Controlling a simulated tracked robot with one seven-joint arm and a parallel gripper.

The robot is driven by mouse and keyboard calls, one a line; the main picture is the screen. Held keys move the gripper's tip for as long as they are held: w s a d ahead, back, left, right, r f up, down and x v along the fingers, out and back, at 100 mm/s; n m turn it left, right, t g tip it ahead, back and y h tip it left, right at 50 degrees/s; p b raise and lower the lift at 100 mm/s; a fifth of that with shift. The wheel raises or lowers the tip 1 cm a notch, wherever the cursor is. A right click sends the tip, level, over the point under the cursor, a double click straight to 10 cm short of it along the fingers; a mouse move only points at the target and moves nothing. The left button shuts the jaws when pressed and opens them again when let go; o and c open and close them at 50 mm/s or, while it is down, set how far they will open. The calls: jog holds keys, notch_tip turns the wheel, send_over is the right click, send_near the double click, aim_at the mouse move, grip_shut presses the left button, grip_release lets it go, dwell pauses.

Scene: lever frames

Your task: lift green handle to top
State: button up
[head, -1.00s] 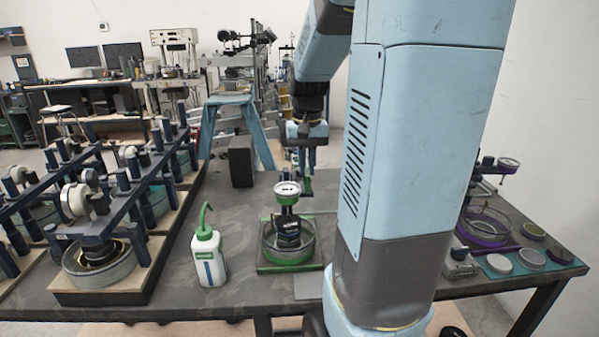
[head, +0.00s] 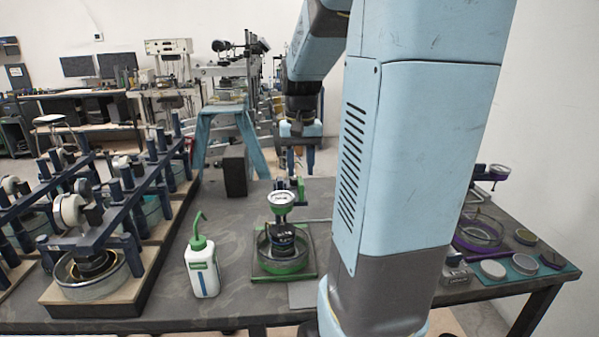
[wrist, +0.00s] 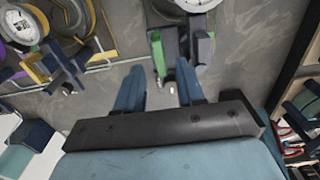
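A lever frame with green parts stands on the dark table, with a round dial (head: 281,198) on top and a glass dish with a green base (head: 283,262) below. What looks like its green handle (wrist: 158,54) shows in the wrist view as a narrow upright bar, just beyond my fingertips and between their lines. In the head view the handle is small and hard to make out behind the dial. My gripper (wrist: 160,80) is open, its two blue fingers apart with nothing between them. In the head view my gripper (head: 298,160) hangs behind and above the frame.
A white bottle with a green spout (head: 201,268) stands left of the frame. Blue lever frames (head: 95,265) fill the table's left side. A purple frame (head: 480,230) and small dishes (head: 493,269) are at the right. A dark block (head: 235,172) stands at the back.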

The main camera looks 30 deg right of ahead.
notch_tip(320, 180, up, 12)
jog(key=shift+f, duration=0.2)
jog(key=shift+a, duration=0.1)
dwell(0.8)
jog(key=s+a+f+n+t, duration=0.2)
jog(key=s+a+f, duration=0.1)
jog(key=s+a, duration=0.4)
jog(key=s+a+f+n+t, duration=0.3)
jog(key=s+a, duration=0.3)
jog(key=a, duration=0.2)
jog(key=shift+s+f+t, duration=0.3)
jog(key=shift+s+f, duration=0.05)
jog(key=shift+f, duration=0.2)
